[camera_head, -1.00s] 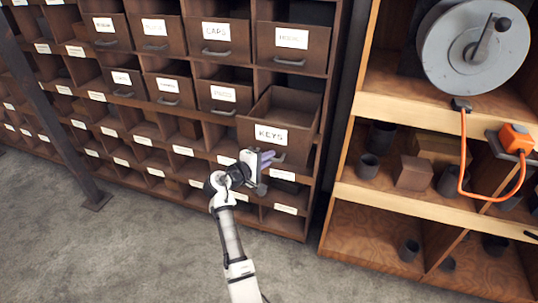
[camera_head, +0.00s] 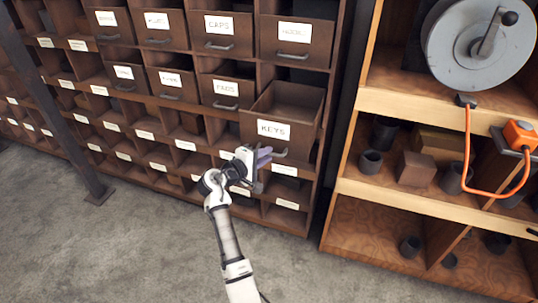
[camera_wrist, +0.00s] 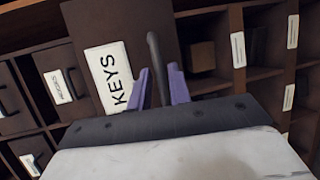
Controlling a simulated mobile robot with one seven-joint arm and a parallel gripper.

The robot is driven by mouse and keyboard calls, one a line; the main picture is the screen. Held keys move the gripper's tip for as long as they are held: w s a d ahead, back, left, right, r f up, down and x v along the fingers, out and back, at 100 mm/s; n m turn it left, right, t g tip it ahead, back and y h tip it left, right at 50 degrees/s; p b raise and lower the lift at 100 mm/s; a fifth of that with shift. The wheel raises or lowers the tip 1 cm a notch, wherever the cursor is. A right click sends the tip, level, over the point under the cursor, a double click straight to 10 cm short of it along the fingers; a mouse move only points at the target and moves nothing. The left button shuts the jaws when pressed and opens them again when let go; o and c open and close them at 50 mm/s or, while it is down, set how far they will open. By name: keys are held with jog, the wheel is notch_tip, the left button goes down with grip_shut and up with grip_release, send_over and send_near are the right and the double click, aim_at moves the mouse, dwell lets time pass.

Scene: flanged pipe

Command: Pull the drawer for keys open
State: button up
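The keys drawer (camera_head: 292,134) is a dark brown box with a white KEYS label on its front. It stands out from the cabinet, and its open top shows in the head view. In the wrist view its front (camera_wrist: 120,25) and label are close by. A dark curved handle (camera_wrist: 155,60) is on that front. My gripper (camera_head: 266,157) is at the handle, below the label in the head view. Its two purple fingers (camera_wrist: 161,82) lie on either side of the handle, close against it near their tips. The exact contact is hard to see.
The cabinet holds several other labelled drawers, such as the caps drawer (camera_head: 220,35), and open cubbies. To the right stands a lighter wooden shelf (camera_head: 400,205) with a grey reel (camera_head: 465,50) and an orange cable. A dark post (camera_head: 60,120) is at left. Grey floor (camera_head: 130,255) in front is clear.

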jog(key=b+v, duration=0.2)
jog(key=v, duration=0.9)
jog(key=shift+s+a, duration=0.2)
